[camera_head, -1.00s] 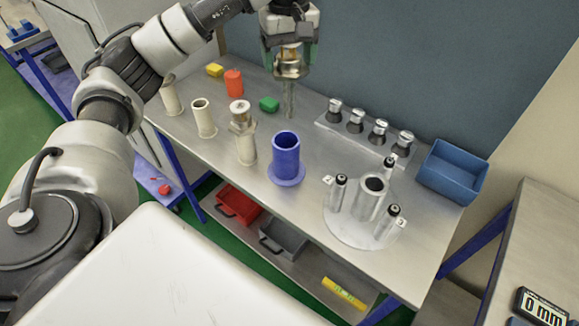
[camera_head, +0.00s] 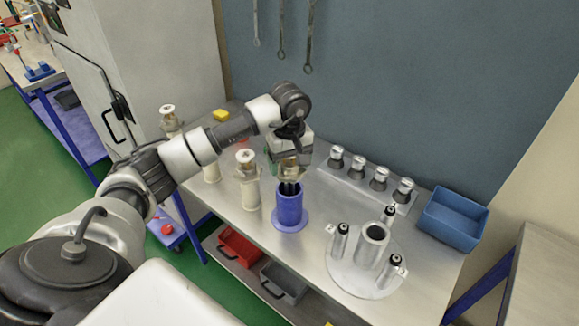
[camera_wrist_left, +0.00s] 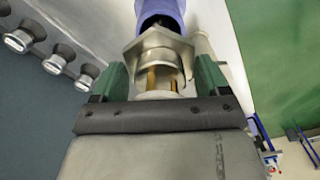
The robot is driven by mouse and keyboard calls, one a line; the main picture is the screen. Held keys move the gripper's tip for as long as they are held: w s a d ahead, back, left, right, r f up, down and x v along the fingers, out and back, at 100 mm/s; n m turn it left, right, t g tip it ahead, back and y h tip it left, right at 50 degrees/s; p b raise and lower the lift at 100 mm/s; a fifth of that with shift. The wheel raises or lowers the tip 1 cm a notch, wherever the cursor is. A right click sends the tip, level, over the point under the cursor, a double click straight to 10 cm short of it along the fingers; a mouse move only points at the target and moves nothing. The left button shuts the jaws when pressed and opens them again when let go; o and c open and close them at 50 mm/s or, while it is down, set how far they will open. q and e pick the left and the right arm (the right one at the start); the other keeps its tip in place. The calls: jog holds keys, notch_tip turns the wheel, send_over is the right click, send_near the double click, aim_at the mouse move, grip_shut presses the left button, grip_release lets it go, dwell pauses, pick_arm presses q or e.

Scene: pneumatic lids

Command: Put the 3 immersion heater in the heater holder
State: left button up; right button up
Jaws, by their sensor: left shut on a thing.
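My left gripper (camera_head: 290,160) is shut on an immersion heater (camera_head: 289,174) with a metal head, upright above the blue cylinder (camera_head: 290,208). The heater's dark lower end is at the cylinder's mouth; how far inside is hard to tell. The left wrist view shows the heater's metal flange (camera_wrist_left: 157,48) between the green fingers, with the blue cylinder (camera_wrist_left: 160,12) just beyond. A second heater (camera_head: 245,157) stands in the front cream holder (camera_head: 251,193). A third (camera_head: 168,112) tops the rear cream holder (camera_head: 173,128). The middle cream holder (camera_head: 211,172) is partly hidden by my arm.
A round plate with a metal tube (camera_head: 374,246) and black-topped posts stands to the right. Several metal lids (camera_head: 358,167) sit in a row behind. A blue bin (camera_head: 452,219) is at the table's right end. A yellow block (camera_head: 221,115) is at the back left.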

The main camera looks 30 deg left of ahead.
pick_arm(q)
notch_tip(320, 180, down, 3)
jog(key=shift+r+p, duration=0.2)
jog(key=shift+p, duration=0.15)
jog(key=shift+f, duration=0.15)
jog(key=shift+f+b, duration=0.5)
jog(key=shift+b, duration=0.3)
jog(key=o, duration=0.9)
jog(key=shift+r, duration=0.1)
